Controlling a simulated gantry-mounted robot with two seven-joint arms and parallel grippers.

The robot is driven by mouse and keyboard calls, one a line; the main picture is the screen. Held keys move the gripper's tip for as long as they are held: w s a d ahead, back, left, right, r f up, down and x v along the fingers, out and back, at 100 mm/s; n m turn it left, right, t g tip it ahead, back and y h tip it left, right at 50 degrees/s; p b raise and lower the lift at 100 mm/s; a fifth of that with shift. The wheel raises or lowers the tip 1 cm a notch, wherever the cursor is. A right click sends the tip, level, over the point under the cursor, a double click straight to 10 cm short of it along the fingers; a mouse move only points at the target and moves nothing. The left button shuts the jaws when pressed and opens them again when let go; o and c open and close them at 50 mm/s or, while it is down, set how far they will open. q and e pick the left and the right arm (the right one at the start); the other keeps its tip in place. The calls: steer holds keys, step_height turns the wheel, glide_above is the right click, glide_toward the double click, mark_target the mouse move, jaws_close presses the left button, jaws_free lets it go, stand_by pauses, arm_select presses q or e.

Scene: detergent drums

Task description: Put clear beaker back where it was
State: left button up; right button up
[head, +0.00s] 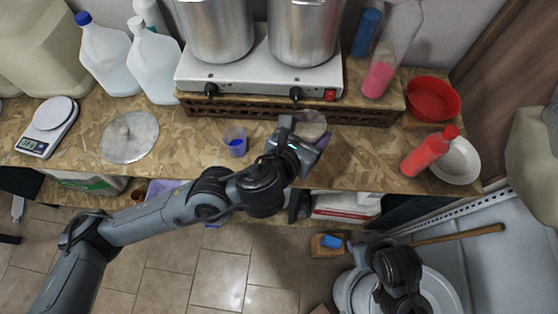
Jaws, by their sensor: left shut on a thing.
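The clear beaker (313,121) is at the counter's front-middle, just before the hot plate. My left gripper (308,138) is shut on it, and its fingers and wrist hide part of the beaker. I cannot tell whether the beaker touches the counter.
A double hot plate (258,76) with two steel pots stands behind. A scale (47,127), a round metal lid (129,136) and white jugs are left. A red bottle (428,152), white bowl (460,160) and red bowl (432,99) are right. The white drum (440,293) stands below.

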arm_select(q)
step_height(320, 180, down, 8)
steer(key=s+f+b, duration=0.1)
steer(key=b, duration=0.4)
steer(key=shift+m+h, duration=0.3)
steer(key=w+a+f, duration=0.2)
steer(key=w, duration=0.1)
steer(key=w+a+f, duration=0.2)
steer(key=w, duration=0.1)
steer(key=w+a+f+p, duration=0.1)
steer(key=w+f, duration=0.1)
steer(key=w, duration=0.1)
steer(key=shift+w+a+f, duration=0.1)
steer(key=shift+a+f, duration=0.3)
steer(key=shift+f, duration=2.05)
arm_select(e)
step_height(320, 180, down, 6)
steer(key=shift+d+r, duration=0.1)
steer(key=shift+r, duration=0.1)
arm_select(q)
steer(key=shift+f+b, duration=0.25)
steer(key=shift+b, duration=0.05)
steer(key=o, duration=1.1)
steer(key=shift+r, duration=0.1)
arm_select(e)
steer(key=shift+f, duration=0.2)
